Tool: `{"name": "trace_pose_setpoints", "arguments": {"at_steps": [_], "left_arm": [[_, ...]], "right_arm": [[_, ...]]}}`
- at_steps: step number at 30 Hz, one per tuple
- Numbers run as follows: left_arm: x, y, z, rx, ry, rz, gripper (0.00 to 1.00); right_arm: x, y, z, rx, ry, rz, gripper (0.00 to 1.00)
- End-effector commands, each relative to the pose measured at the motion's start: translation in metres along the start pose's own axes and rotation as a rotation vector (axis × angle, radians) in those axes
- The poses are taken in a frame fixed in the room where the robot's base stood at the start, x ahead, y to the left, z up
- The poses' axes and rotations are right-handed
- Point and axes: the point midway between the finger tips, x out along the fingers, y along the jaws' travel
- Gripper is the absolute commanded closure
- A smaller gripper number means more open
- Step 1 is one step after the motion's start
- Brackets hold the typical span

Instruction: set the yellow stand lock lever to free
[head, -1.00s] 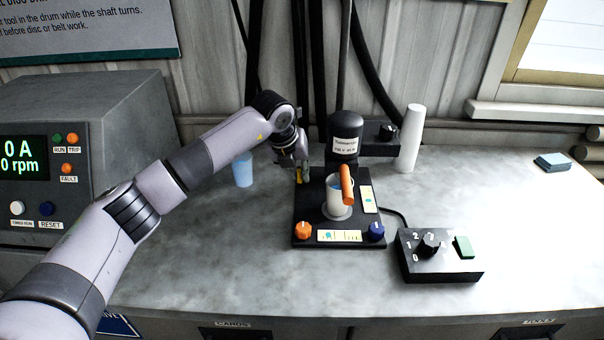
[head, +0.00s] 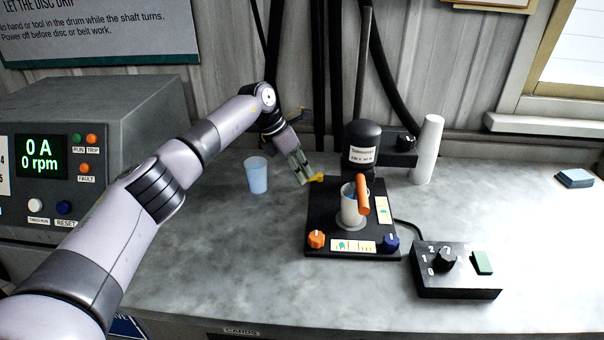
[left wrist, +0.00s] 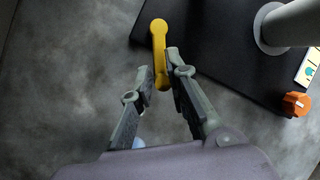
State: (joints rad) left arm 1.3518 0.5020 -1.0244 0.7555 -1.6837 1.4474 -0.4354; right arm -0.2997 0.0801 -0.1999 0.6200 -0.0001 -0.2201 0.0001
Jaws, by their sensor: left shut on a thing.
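The yellow lock lever (head: 318,177) is at the back left edge of the black stand base (head: 322,212). In the left wrist view the lever (left wrist: 159,40) runs from a round end at the base's edge to an end between my fingertips. My left gripper (head: 306,181) is shut on that end, coming down from the upper left; its fingers also show in the left wrist view (left wrist: 160,69). The fingers hide part of the lever in the head view. My right gripper is not in view.
A blue cup (head: 256,176) stands left of the base. A black control box (head: 455,277) is at right. The front counter is clear.

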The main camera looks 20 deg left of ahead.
Motion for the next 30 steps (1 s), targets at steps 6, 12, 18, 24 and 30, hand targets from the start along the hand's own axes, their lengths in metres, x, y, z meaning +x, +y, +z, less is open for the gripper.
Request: {"name": "trace_pose_setpoints", "arguments": {"at_steps": [6, 12, 18, 24, 30], "left_arm": [[-0.0031, 0.0027, 0.0047, 0.068, 0.007, -0.029, 1.0], [-0.0029, 0.0043, 0.0045, 0.098, 0.015, -0.042, 1.0], [-0.0025, 0.0045, 0.0042, 0.107, 0.018, -0.046, 1.0], [-0.0023, 0.0044, 0.0039, 0.107, 0.019, -0.046, 1.0], [-0.0019, 0.0046, 0.0035, 0.106, 0.02, -0.046, 0.77]], "right_arm": [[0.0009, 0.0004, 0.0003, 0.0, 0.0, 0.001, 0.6], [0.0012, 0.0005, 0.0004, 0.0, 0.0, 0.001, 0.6], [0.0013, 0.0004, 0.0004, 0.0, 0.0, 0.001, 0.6], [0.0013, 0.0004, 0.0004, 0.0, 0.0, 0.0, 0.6], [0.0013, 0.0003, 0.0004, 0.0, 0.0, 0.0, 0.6]]}}
